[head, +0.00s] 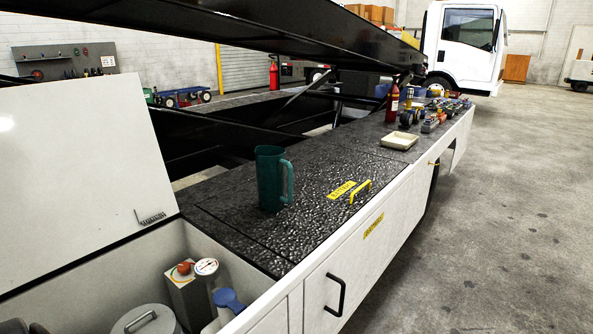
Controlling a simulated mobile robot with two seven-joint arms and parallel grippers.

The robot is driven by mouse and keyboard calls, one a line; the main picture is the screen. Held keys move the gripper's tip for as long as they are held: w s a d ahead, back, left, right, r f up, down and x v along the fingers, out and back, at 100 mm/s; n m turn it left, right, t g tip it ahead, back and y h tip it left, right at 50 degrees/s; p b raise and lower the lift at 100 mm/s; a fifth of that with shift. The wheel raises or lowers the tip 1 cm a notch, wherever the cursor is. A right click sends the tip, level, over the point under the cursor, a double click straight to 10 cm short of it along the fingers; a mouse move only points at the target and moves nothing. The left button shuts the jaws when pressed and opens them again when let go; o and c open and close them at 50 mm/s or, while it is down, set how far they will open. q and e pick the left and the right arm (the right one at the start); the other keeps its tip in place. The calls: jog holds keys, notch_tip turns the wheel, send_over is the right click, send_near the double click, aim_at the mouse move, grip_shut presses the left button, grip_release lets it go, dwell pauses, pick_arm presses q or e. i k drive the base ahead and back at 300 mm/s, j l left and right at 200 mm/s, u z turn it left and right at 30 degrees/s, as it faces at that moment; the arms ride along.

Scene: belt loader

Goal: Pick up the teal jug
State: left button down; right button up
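The teal jug (269,179) stands upright on the dark textured deck (330,215) of the loader, near the middle of the head view. Its handle (287,181) is on its right side, and nothing touches the jug. Neither of my grippers shows in the head view.
A yellow handle (360,191) rises from the deck right of the jug. At the front left is an open bin with a raised white lid (80,180), holding a grey box (188,295) and containers. A cream tray (399,142) and a red bottle (392,104) stand farther back.

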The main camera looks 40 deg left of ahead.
aim_at(271, 161)
jog(key=i, duration=2.9)
jog(key=i+u, duration=0.2)
jog(key=u, duration=0.2)
jog(key=i+l+u, duration=0.1)
jog(key=u, duration=0.3)
jog(key=i+l+u, duration=0.15)
jog(key=u, duration=0.3)
jog(key=i+u, duration=0.1)
jog(key=u, duration=1.65)
